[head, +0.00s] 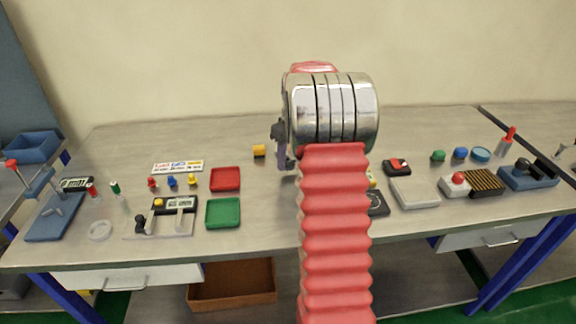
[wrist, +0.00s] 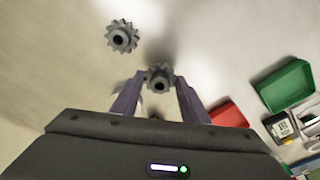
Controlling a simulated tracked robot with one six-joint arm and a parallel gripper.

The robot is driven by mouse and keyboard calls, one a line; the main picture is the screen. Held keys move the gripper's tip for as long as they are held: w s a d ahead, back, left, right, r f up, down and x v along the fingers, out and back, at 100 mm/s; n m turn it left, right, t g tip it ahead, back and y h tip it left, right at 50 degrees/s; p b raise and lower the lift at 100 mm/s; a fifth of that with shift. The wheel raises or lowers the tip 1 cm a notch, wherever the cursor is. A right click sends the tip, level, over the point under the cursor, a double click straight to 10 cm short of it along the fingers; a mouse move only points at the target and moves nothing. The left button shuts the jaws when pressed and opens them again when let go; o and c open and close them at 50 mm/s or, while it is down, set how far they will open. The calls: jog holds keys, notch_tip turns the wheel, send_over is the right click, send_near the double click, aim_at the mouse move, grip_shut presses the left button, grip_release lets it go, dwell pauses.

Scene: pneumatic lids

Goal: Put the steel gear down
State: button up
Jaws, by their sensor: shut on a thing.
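My gripper (wrist: 158,88) is shut on a dark grey toothed gear (wrist: 159,76), which shows between the tips of its two purple fingers in the wrist view. I take this to be the steel gear. A second, similar grey gear (wrist: 122,36) is apart from the fingers, up and to the left of the held one. In the head view my arm's large silver joint and red sleeve cover the middle of the bench, and neither gear can be made out there. Part of my gripper (head: 285,160) shows left of the silver joint.
The bench (head: 130,145) carries a red tray (head: 226,178) and a green tray (head: 222,213) left of my arm. A grey box (head: 415,192) and a red-button box (head: 457,184) are on the right. The back left of the bench is bare.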

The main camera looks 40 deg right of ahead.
jog(key=shift+f, duration=1.35)
jog(key=shift+f, duration=0.1)
jog(key=o, duration=1.3)
jog(key=shift+o, duration=0.2)
notch_tip(320, 180, up, 12)
jog(key=s, duration=0.1)
jog(key=shift+s, duration=0.15)
